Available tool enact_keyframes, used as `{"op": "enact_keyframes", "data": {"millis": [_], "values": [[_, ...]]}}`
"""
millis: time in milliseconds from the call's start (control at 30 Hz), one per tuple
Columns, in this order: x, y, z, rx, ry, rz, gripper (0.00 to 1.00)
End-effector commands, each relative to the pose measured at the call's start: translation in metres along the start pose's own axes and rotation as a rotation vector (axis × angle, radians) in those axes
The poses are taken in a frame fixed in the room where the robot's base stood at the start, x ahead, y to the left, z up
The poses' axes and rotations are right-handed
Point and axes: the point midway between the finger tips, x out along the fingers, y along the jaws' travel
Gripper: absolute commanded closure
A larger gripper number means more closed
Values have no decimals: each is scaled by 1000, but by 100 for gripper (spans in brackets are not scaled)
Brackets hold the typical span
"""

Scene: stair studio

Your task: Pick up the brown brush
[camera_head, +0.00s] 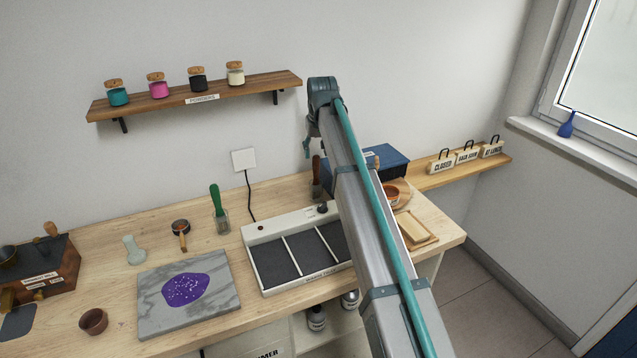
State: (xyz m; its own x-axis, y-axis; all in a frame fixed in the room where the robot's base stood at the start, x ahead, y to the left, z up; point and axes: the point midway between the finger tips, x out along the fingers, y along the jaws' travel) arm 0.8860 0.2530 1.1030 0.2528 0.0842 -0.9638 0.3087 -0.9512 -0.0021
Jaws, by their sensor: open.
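A dark brown upright handle (316,168) stands behind the white tray, just left of my arm; it looks like the brown brush, but its lower end is hard to make out. My gripper (307,149) points down, small and partly hidden behind my arm, slightly above and left of that handle in the picture. It is open, and I see nothing between its fingers. I cannot tell its depth relative to the handle.
A green-handled tool (216,199) stands in a glass. The white compartment tray (255,272) and marble slab (150,318) lie in front. A shelf (270,82) with several jars is above. A blue box (393,160) stands right, behind my arm.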

Motion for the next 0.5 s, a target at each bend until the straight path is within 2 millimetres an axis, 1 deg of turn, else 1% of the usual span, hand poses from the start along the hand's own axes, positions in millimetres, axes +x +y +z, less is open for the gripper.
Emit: {"op": "enact_keyframes", "data": {"millis": [100,333,500], "values": [[14,0,0,0,-2,1,49],[26,0,1,0,0,2,49],[44,-1,4,0,-2,2,49]]}}
